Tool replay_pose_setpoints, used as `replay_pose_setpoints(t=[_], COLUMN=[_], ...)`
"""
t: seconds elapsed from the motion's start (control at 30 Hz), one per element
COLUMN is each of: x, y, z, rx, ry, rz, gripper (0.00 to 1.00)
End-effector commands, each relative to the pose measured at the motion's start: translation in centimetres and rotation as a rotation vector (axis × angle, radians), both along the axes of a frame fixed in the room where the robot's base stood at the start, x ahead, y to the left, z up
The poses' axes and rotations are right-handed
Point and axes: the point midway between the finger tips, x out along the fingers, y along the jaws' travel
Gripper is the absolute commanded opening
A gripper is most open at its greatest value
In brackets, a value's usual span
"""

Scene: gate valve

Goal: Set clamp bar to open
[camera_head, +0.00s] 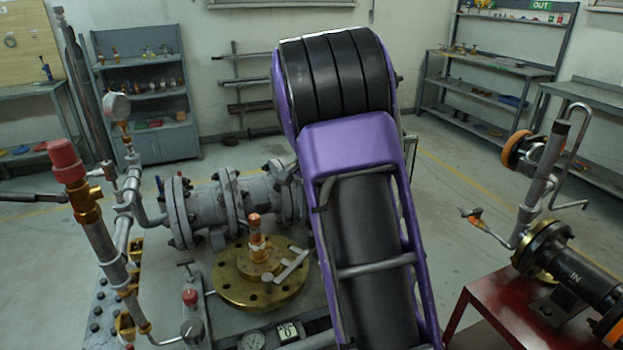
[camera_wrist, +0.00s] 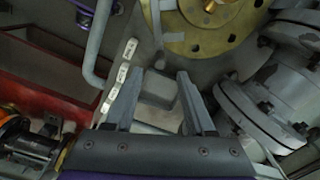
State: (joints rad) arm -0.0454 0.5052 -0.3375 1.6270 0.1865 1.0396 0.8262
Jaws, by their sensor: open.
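A round brass flange (camera_head: 240,294) with a copper-coloured stem (camera_head: 256,238) stands in the middle of the head view. A short pale grey bar (camera_head: 292,266) lies at its right side and is probably the clamp bar, though I cannot be sure. In the wrist view the flange (camera_wrist: 232,42) is at the top, cut by the frame, and a grey bar (camera_wrist: 157,22) shows at its left edge. My gripper (camera_wrist: 154,74) is open below the flange in that view. A grey block (camera_wrist: 157,90) shows between the fingers, which appear to hold nothing. My arm hides the gripper in the head view.
Grey flanged pipes (camera_head: 205,208) stand behind the flange; in the wrist view, a pipe flange (camera_wrist: 250,112) is close right. A red-topped pipe (camera_head: 64,160) rises at left. A red table (camera_head: 510,318) carries pipework at right. Small white labels (camera_wrist: 122,75) lie left of the gripper.

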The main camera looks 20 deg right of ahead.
Motion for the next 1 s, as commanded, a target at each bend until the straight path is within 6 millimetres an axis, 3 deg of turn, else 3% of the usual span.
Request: replay_pose_setpoints(t=[0.2, 0.4, 0.6, 1.0], x=[0.0, 0.0, 0.0, 0.0], y=[0.0, 0.0, 0.0, 0.0], z=[5.7, 9.2, 10.7, 10.9], rx=[-0.001, 0.0, 0.0, 0.0], ry=[-0.004, -0.002, 0.0, 0.0], rz=[0.001, 0.0, 0.0, 0.0], gripper=[0.55, 0.55, 0.55, 0.55])
